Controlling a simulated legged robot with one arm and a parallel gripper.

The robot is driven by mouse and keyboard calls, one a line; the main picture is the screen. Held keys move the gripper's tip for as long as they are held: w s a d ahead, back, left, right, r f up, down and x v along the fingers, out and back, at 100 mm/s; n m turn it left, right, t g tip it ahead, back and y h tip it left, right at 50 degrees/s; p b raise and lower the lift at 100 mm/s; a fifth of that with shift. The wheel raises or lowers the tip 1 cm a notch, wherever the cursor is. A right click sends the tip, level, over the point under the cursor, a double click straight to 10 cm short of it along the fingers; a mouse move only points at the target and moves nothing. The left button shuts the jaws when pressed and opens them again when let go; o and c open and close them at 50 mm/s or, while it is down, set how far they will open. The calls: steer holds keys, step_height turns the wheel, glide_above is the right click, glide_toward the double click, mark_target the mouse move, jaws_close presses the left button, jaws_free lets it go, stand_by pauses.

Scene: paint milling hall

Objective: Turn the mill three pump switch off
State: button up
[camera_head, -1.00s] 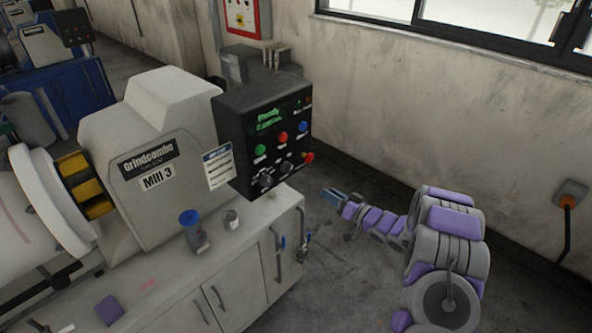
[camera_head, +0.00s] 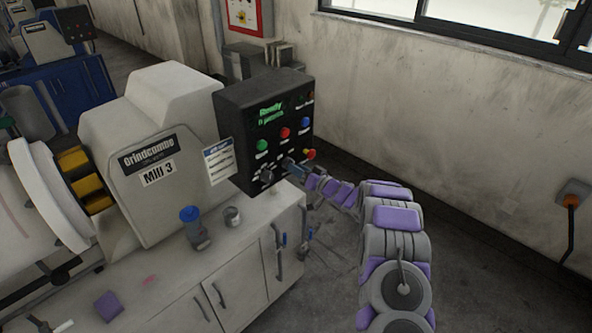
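The mill (camera_head: 152,215) bears the labels "Grindcombe" and "Mill 3". Its black control panel (camera_head: 240,150) has a green display, green, red and blue buttons, a red-and-yellow button at the right, and dark rotary knobs along the lower edge. One knob (camera_head: 267,175) shows at the lower left. My gripper (camera_head: 292,169) is at the lower right of the panel, close to or touching a second knob, which it partly hides. I cannot tell which knob is the pump switch, or whether the fingers are open or shut.
Floor at right is clear.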

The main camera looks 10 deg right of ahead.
steer(key=shift+w+a, duration=0.5)
steer(key=shift+a, duration=0.2)
steer(key=shift+c, duration=0.3)
steer(key=shift+d, duration=0.15)
jaws_close()
